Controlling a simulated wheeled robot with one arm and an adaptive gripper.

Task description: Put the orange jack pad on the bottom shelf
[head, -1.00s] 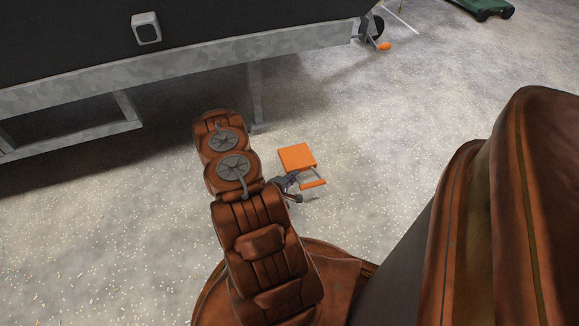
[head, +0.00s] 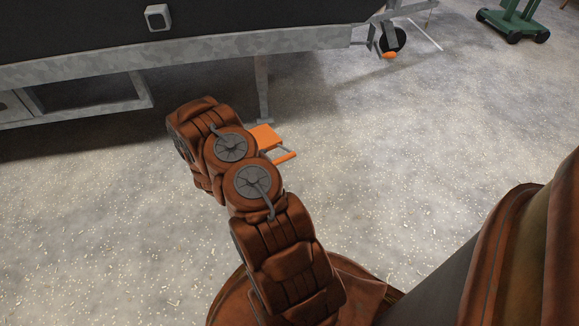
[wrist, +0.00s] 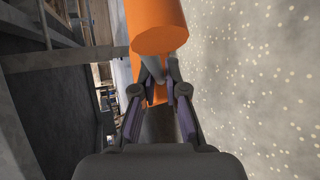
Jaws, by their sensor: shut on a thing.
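The orange jack pad (head: 264,136) is a flat square plate with a grey-framed handle and an orange grip (head: 284,158). In the head view it shows just beyond my arm, in front of the trailer's support leg. In the wrist view my gripper (wrist: 157,82) is shut on part of the jack pad, with the orange grip (wrist: 156,25) large above the fingertips. My arm hides the gripper in the head view. I cannot tell whether the pad clears the floor. I cannot make out the bottom shelf for certain.
The dark trailer with its grey frame (head: 200,55) spans the back. Its support leg (head: 263,92) stands close behind the pad. A jockey wheel (head: 392,40) and a green wheeled stand (head: 512,25) are at the upper right. The speckled floor (head: 410,120) is clear on the right.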

